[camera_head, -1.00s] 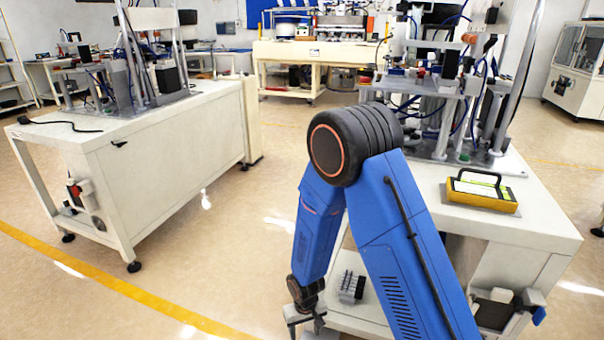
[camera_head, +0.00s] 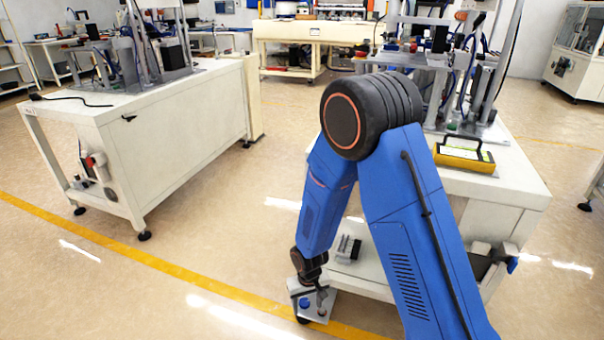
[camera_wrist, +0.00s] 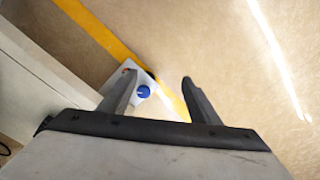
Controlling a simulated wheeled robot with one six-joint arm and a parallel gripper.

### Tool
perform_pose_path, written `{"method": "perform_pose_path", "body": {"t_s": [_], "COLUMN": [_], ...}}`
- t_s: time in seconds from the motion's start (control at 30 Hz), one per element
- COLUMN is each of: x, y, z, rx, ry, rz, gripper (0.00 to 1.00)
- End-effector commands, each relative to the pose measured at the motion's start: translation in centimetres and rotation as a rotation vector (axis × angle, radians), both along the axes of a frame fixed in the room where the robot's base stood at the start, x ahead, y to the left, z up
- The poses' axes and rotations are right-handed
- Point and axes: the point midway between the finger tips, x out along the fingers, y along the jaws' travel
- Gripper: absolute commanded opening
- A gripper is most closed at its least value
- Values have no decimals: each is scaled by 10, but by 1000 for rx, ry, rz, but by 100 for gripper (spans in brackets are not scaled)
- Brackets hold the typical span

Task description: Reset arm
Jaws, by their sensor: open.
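My arm is blue with a black joint and hangs bent in front of me in the head view. My gripper (camera_head: 320,292) is low, beside the near lower end of the right workbench. In the wrist view my gripper (camera_wrist: 160,77) has its two dark fingers apart, with nothing held between them. A pale plate with a round blue part (camera_wrist: 144,91) shows past the left finger. The blue part also shows in the head view (camera_head: 304,302), close to the gripper. I cannot tell how far the fingers are from it.
The right workbench (camera_head: 500,190) carries a yellow-and-black case (camera_head: 464,156) and a metal fixture. A small grey rack (camera_head: 348,247) sits on its lower shelf. The left workbench (camera_head: 165,150) stands across an open aisle. A yellow floor line (camera_head: 110,246) crosses the foreground.

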Motion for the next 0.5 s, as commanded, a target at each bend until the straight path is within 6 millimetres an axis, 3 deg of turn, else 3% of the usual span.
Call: {"method": "perform_pose_path", "body": {"t_s": [0.27,0.5], "x": [9,17], "y": [-14,-38], "z": [38,93], "rx": [13,30], "ry": [-22,-55], "rz": [-20,-47], "gripper": [57,57]}}
